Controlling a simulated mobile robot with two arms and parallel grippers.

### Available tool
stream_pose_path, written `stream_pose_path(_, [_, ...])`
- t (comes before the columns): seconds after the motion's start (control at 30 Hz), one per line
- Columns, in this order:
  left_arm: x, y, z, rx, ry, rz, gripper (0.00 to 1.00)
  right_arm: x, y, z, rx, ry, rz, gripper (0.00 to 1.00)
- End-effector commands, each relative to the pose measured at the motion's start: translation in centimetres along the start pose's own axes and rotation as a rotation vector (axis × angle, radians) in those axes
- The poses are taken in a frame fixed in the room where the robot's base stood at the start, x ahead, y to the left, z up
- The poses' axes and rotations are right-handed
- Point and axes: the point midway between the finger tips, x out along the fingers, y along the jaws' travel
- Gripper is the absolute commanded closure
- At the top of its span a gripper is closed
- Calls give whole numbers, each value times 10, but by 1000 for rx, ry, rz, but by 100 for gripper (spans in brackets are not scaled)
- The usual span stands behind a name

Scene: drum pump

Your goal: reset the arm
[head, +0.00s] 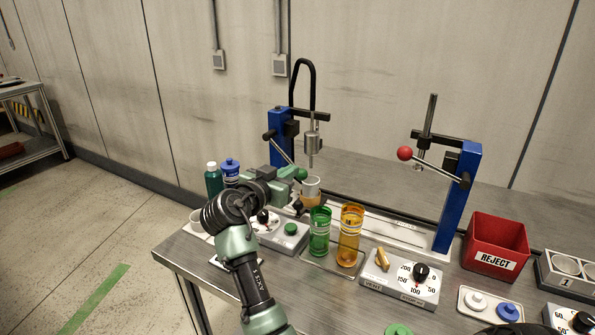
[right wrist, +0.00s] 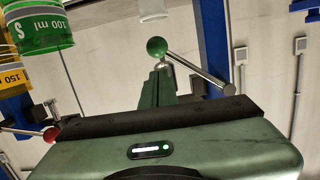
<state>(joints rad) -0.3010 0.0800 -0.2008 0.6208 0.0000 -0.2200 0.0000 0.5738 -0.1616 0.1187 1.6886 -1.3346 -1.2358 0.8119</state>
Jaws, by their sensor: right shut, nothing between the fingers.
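My right gripper (head: 291,174) reaches in at the left drum pump, its fingers pointing right. The green ball (head: 301,174) on that pump's lever (head: 280,148) is at the fingertips in the head view. In the right wrist view the shut fingers (right wrist: 161,82) have nothing between them, and the green ball (right wrist: 157,47) is just past their tips; I cannot tell whether they touch. The lever rod (right wrist: 200,75) runs from the ball to the blue post. The lever slopes down toward the ball. My left gripper is not in view.
A green cylinder (head: 319,232) and an orange cylinder (head: 350,236) stand on a tray close to my gripper. A cup (head: 312,186) is under the left pump's nozzle. A red-ball lever (head: 405,154) is on the right stand. A red reject bin (head: 496,246) stands right.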

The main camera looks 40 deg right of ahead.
Motion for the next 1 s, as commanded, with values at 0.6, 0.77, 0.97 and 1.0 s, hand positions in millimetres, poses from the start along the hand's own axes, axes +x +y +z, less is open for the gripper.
stream_pose_path(0.6, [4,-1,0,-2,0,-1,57,-18,0,0,-1,0,1,100])
stream_pose_path(0.77, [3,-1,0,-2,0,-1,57,-18,0,-1,-1,0,1,100])
stream_pose_path(0.97, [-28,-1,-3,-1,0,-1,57,-23,-1,-32,0,1,0,100])
stream_pose_path(1.0, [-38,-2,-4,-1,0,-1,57,-24,-2,-41,0,1,0,100])
